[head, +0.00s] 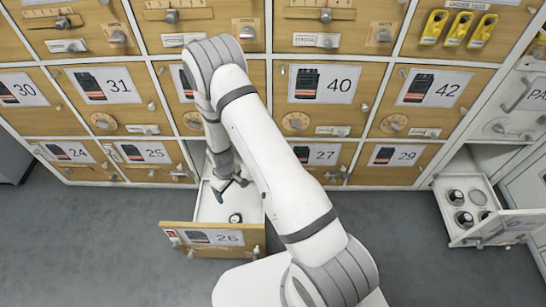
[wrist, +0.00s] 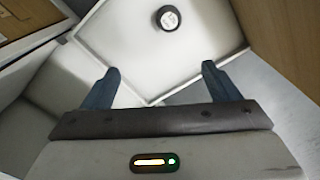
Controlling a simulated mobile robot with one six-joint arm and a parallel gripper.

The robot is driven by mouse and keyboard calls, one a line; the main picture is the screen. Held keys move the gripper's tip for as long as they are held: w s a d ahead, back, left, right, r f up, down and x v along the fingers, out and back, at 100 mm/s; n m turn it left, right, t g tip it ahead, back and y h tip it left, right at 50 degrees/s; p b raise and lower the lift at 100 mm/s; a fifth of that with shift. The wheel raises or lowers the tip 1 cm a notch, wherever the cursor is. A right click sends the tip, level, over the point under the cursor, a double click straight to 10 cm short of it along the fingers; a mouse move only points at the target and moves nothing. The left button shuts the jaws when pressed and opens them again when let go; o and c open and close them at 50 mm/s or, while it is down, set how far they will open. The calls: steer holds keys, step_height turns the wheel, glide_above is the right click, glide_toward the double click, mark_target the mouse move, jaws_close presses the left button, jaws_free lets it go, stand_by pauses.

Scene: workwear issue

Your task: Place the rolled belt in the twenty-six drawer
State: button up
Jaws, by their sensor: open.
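The twenty-six drawer (head: 213,238), a white tray with a wooden front labelled 26, is pulled out at the bottom row. The rolled belt (head: 235,218), a small dark round roll with a pale top, sits on its floor near the front. In the wrist view the belt (wrist: 168,19) stands clear of the drawer walls, beyond my fingertips. My gripper (head: 231,188) is over the rear part of the drawer, open and empty. In the wrist view its two blue fingers (wrist: 160,70) are spread apart, with the white drawer floor (wrist: 125,40) showing between them.
A second open white drawer (head: 455,238) at the right holds several similar dark round rolls. Closed wooden drawers with number labels, such as 25 (head: 152,153) and 27 (head: 318,155), flank the open one. Grey floor (head: 90,240) is clear at the left.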

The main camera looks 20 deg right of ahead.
steer(key=s+d+r+m, duration=0.2)
steer(key=d+r, duration=0.1)
steer(key=r, duration=1)
steer(key=s+d+r+m, duration=0.1)
steer(key=d+r+m, duration=0.15)
steer(key=r, duration=0.95)
steer(key=s+d+r+m+t, duration=0.1)
steer(key=s+d+r+m, duration=0.2)
steer(key=s+r, duration=1.2)
steer(key=s+d, duration=0.2)
steer(key=d, duration=0.1)
steer(key=shift+r, duration=0.15)
step_height(320, 180, up, 31)
steer(key=t+p, duration=0.1)
steer(key=p, duration=2.7)
steer(key=shift+s, duration=0.25)
